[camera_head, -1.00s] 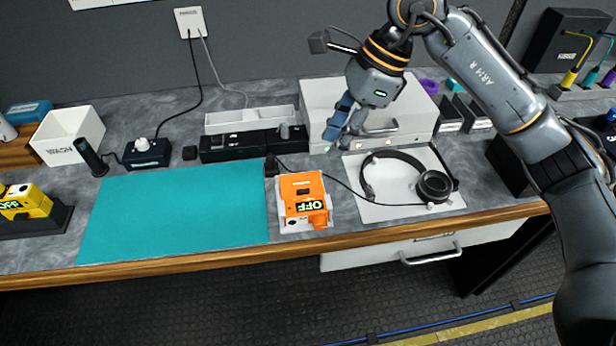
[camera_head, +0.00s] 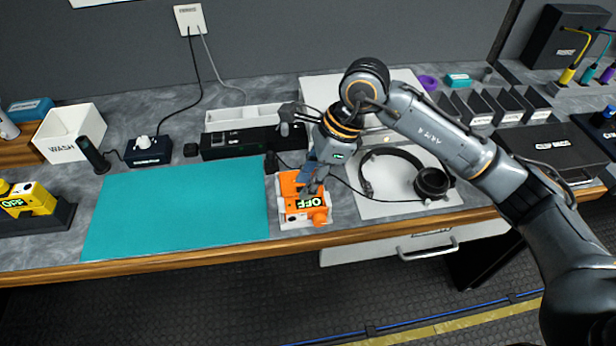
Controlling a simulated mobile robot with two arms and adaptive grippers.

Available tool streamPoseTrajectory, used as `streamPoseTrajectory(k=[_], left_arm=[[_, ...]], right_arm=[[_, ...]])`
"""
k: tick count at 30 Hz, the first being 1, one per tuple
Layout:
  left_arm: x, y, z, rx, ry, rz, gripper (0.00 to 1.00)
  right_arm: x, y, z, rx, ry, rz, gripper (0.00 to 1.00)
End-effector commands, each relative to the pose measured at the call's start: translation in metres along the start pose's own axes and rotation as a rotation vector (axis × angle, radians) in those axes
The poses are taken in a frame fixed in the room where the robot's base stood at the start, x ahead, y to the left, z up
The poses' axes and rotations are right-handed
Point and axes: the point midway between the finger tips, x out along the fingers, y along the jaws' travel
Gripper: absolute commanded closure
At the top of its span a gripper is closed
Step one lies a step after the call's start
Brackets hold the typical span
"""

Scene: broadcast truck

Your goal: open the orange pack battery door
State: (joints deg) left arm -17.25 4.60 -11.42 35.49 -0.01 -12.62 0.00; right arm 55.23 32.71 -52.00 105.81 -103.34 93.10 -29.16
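The orange pack (camera_head: 290,214) sits on a small white base on the bench, right of the teal mat. Its display reads OFF, and an orange knob-like part shows at its front right corner. My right gripper (camera_head: 308,190) points down over the upper right part of the pack and hides some of its top. I cannot tell whether its fingers touch the pack, or whether they are open. The battery door cannot be made out clearly behind the gripper. My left gripper is not in view.
The teal mat (camera_head: 178,212) lies clear to the left. Headphones (camera_head: 432,183) rest on a white panel to the right. A black cable runs from behind the pack.

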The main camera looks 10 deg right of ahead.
Motion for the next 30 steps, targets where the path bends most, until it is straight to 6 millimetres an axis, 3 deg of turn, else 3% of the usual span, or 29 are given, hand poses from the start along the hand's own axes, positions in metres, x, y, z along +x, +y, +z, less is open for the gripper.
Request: streamPoseTrajectory(k=[1,5,17,30], left_arm=[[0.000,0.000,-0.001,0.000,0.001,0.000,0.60],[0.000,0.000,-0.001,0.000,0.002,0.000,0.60],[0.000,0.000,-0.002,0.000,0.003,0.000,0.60],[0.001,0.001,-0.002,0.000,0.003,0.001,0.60]], right_arm=[[0.000,0.000,0.000,0.000,0.000,0.000,0.76],[0.000,0.000,0.000,0.000,0.000,0.000,1.00],[-0.003,-0.002,0.001,0.012,0.000,0.025,1.00],[-0.015,-0.015,0.007,0.120,-0.001,0.283,1.00]])
